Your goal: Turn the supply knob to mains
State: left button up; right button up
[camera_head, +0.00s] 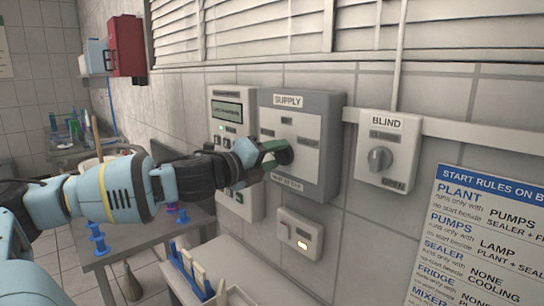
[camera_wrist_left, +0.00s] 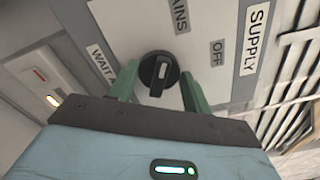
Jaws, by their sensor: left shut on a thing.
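The supply panel (camera_head: 325,130) is a grey box on the tiled wall with a SUPPLY label on top. Its round black knob (camera_wrist_left: 158,73) shows between my green left fingers in the left wrist view. In the head view the knob (camera_head: 285,156) is partly hidden by my left gripper (camera_head: 278,154). My left gripper (camera_wrist_left: 158,85) is shut on the knob. The knob's white mark lies along its raised bar, roughly up-down in the wrist view. The MAINS label (camera_wrist_left: 180,15), partly cut off, is above the knob; the OFF label (camera_wrist_left: 217,53) is to its right.
A BLIND switch box (camera_head: 388,155) is right of the panel, and a box with a display (camera_head: 228,110) is left of it. A small switch box (camera_head: 300,235) is below. A rules poster (camera_head: 470,240) hangs at the right. A bench with racks stands below.

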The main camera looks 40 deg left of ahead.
dwell(0.3)
pick_arm(q)
jog(key=o, duration=1)
jog(key=shift+c, duration=0.2)
jog(key=shift+s+d, duration=0.1)
jog(key=shift+s, duration=0.05)
pick_arm(e)
jog(key=shift+a, duration=0.1)
pick_arm(q)
jog(key=shift+s+r, duration=0.1)
jog(key=shift+s, duration=0.4)
jog(key=shift+s+a, duration=0.2)
jog(key=shift+s, duration=0.4)
jog(key=s+p, duration=0.1)
jog(key=s, duration=0.4)
jog(key=shift+s+a, duration=0.15)
jog(key=shift+a, duration=0.05)
pick_arm(e)
jog(key=shift+w+d+r, duration=0.2)
jog(key=shift+w+r, duration=0.35)
jog(key=shift+r, duration=0.1)
